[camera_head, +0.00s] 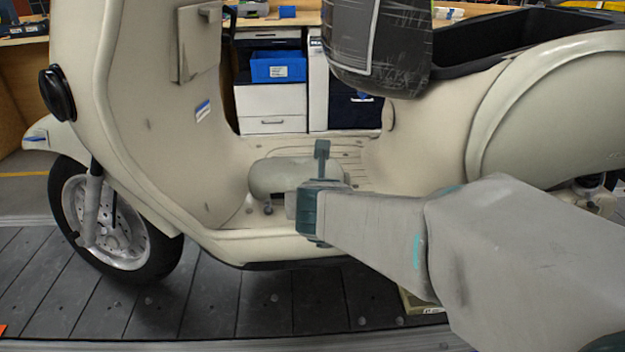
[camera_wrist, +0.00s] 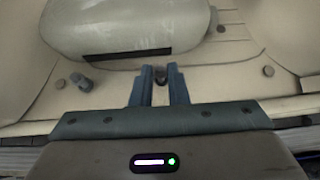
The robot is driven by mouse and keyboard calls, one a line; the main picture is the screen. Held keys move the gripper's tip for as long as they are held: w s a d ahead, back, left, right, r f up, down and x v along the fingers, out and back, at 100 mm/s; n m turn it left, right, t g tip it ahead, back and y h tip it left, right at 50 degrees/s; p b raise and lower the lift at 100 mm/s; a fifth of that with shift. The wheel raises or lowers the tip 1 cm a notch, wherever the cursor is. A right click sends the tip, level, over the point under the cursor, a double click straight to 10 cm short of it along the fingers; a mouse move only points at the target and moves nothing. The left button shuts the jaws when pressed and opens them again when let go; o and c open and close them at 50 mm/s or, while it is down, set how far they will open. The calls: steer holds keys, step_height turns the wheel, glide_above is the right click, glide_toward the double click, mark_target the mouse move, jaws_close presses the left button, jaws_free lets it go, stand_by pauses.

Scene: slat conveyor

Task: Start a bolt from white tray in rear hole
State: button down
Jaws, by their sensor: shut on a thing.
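My gripper (camera_wrist: 159,84) is low over the cream scooter's footboard (camera_head: 350,150), its fingers on both sides of a small dark bolt (camera_wrist: 160,74). The bolt sits between the fingertips, near the lower edge of a rounded cream-grey cover (camera_wrist: 130,28); I cannot tell whether its tip is in a hole. Another bolt (camera_wrist: 81,82) stands left of the gripper on the footboard; it also shows in the head view (camera_head: 268,208). A round dark spot (camera_wrist: 268,71) lies to the right; bolt head or hole is unclear. I see no white tray.
The scooter stands on dark slats (camera_head: 200,290). Its front shield (camera_head: 150,110) rises at left and its rear body (camera_head: 540,110) at right. A dark wrapped part (camera_head: 378,45) hangs above my wrist. A blue bin (camera_head: 278,67) is in a cabinet behind.

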steer(key=shift+h, duration=0.3)
steer(key=shift+a+m, duration=0.1)
steer(key=shift+m, duration=0.2)
steer(key=shift+a+f+m+h+b, duration=0.2)
steer(key=shift+m+h+b, duration=0.35)
steer(key=shift+m+h, duration=0.2)
steer(key=shift+r+m+g+h, duration=0.1)
steer(key=shift+m+g+h, duration=0.2)
steer(key=shift+m+h, duration=0.3)
steer(key=c, duration=1.3)
jaws_free()
steer(key=shift+c, duration=0.2)
steer(key=shift+r, duration=0.1)
